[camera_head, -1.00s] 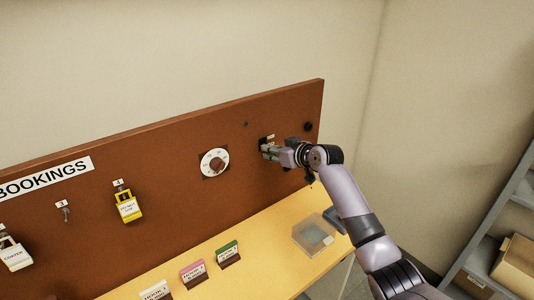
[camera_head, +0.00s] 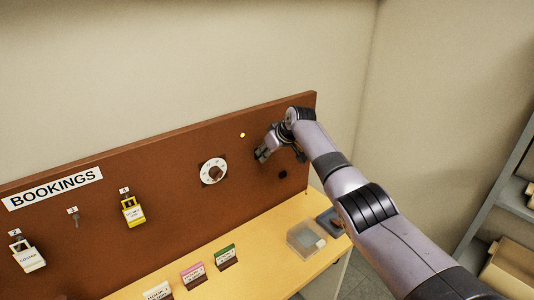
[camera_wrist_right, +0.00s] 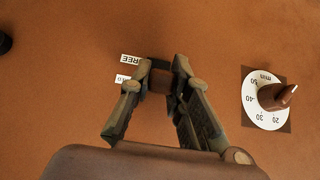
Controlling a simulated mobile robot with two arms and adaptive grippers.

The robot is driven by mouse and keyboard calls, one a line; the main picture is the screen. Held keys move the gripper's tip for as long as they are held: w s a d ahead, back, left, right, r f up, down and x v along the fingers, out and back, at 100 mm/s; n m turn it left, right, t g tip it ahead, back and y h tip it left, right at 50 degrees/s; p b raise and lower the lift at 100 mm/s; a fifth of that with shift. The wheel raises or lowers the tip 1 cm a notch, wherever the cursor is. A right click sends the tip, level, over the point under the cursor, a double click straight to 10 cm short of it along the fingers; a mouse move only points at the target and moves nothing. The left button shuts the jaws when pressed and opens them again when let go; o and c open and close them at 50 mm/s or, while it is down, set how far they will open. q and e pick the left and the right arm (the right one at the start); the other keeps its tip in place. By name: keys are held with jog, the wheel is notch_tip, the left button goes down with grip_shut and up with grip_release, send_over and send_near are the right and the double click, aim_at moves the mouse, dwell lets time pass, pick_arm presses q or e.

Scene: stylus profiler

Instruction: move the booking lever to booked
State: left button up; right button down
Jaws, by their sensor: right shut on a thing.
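The booking lever is mostly hidden by my right gripper (camera_head: 261,155) on the brown board (camera_head: 150,190). In the right wrist view, the fingertips (camera_wrist_right: 161,78) are closed about a dark brown piece, which looks like the lever (camera_wrist_right: 160,82). Beside them are two small white labels: one reads FREE (camera_wrist_right: 131,59), the other (camera_wrist_right: 123,79) is partly covered. I cannot read the lever's exact position. My left gripper is not in view.
A white minute dial (camera_head: 213,171) is left of the gripper. Padlocks (camera_head: 133,211) and a key (camera_head: 74,215) hang further left. On the yellow shelf below are cards (camera_head: 224,257) and a clear box (camera_head: 305,240). A black round thing (camera_head: 283,174) is on the board, right of the gripper.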

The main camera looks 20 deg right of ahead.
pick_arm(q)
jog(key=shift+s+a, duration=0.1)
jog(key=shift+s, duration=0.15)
pick_arm(e)
jog(key=c, duration=1.5)
grip_release()
jog(key=shift+w, duration=0.1)
jog(key=v, duration=1.2)
jog(key=shift+a+r, duration=0.1)
